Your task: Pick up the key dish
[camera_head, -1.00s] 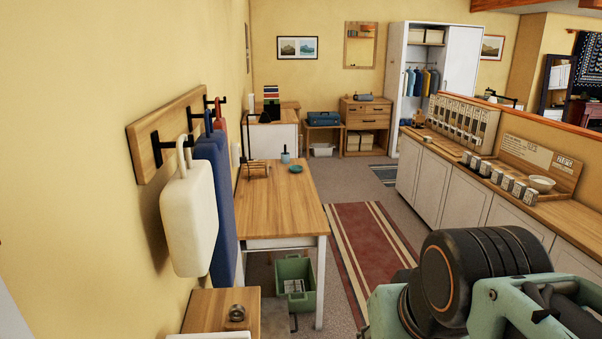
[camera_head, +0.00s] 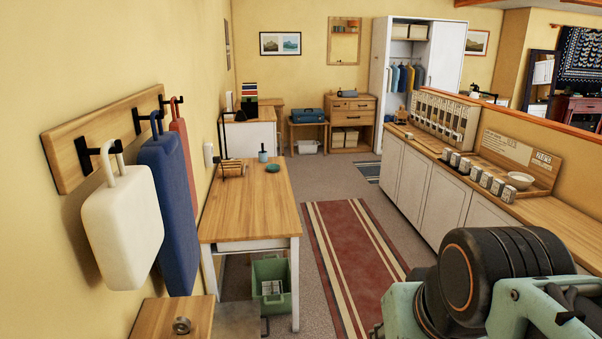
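A small round teal dish (camera_head: 272,168), which looks like the key dish, sits on the far part of the wooden table (camera_head: 245,200). It is too small in view to tell whether anything lies in it. A teal cup (camera_head: 263,156) with something upright in it stands just behind it to the left. A wooden rack (camera_head: 231,169) stands at the table's left side. Part of my own arm shows at the lower right, well away from the table. My gripper is not in view.
A wooden top with a small metal round object (camera_head: 181,325) is at the lower left. Bags (camera_head: 124,226) hang on the left wall. A green crate (camera_head: 271,288) stands under the table. A striped rug (camera_head: 355,255) covers open floor, with a counter (camera_head: 425,185) to its right.

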